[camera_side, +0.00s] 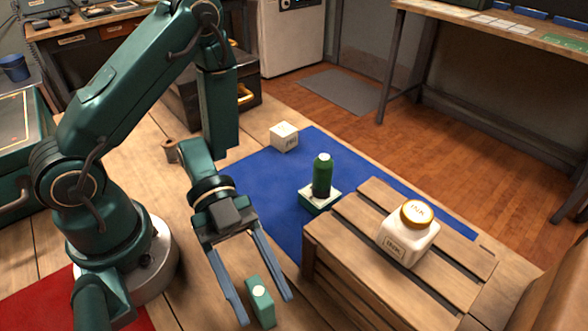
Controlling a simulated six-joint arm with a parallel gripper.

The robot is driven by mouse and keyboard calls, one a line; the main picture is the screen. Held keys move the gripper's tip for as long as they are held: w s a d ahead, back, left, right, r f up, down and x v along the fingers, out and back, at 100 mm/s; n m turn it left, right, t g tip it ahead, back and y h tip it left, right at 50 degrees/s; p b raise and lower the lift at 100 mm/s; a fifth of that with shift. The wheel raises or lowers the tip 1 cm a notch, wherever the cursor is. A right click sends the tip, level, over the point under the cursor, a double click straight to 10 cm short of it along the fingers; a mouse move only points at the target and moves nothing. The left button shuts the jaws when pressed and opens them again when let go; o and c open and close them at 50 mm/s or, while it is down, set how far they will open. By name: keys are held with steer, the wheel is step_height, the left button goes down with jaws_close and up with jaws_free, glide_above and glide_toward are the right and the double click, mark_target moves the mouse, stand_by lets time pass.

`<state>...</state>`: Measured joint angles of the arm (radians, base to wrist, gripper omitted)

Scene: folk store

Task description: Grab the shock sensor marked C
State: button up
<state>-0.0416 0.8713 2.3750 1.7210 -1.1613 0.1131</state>
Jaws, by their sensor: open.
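A small teal block (258,294) with a round pale spot on its face stands on the wooden table at the front. My gripper (267,309) is open, pointing down, with one finger on each side of this block and a visible gap to both. A dark green cylinder (322,178) with a white top stands upright on a small white-topped, teal-sided base (319,197) on the blue mat. A white cube (284,137) with small dark print sits at the mat's far edge. I cannot read a letter C on any of them, so I cannot tell which is the shock sensor.
A slatted wooden crate (345,231) stands right of my gripper, bearing a white jar (408,238) with a gold lid. The blue mat (255,172) has free room left of the cylinder. A red mat (30,306) lies at the front left.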

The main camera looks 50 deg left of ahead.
mark_target(269, 315)
steer(key=shift+x, duration=1.95)
jaws_close()
